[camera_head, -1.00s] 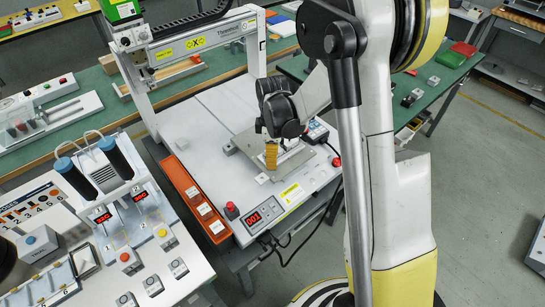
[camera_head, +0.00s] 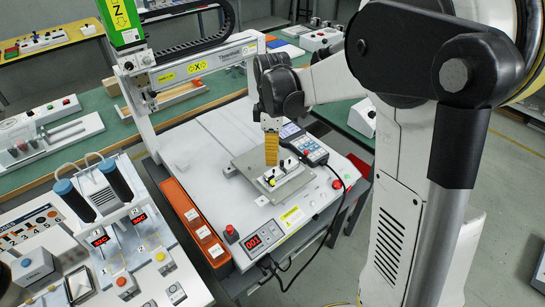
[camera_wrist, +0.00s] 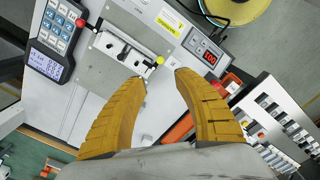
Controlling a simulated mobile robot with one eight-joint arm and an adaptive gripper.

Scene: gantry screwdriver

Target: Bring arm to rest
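My gripper (camera_head: 271,150) hangs over the gantry machine's metal plate (camera_head: 298,184) in the head view, its yellow fingers pointing down. In the wrist view my gripper (camera_wrist: 160,82) has its two yellow fingers spread apart with nothing between them. A small light fixture (camera_wrist: 122,52) with a yellow knob lies on the plate just beyond the fingertips. In the head view the fixture is partly hidden behind the fingers. The gantry machine (camera_head: 215,118) stands with its white frame over a white bed. My arm reaches in from the right.
A handheld keypad (camera_head: 305,143) lies on the bed at the plate's right; its cable runs down the right edge. A red display (camera_head: 257,238) sits at the front. A twin feeder station (camera_head: 105,195) stands at left.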

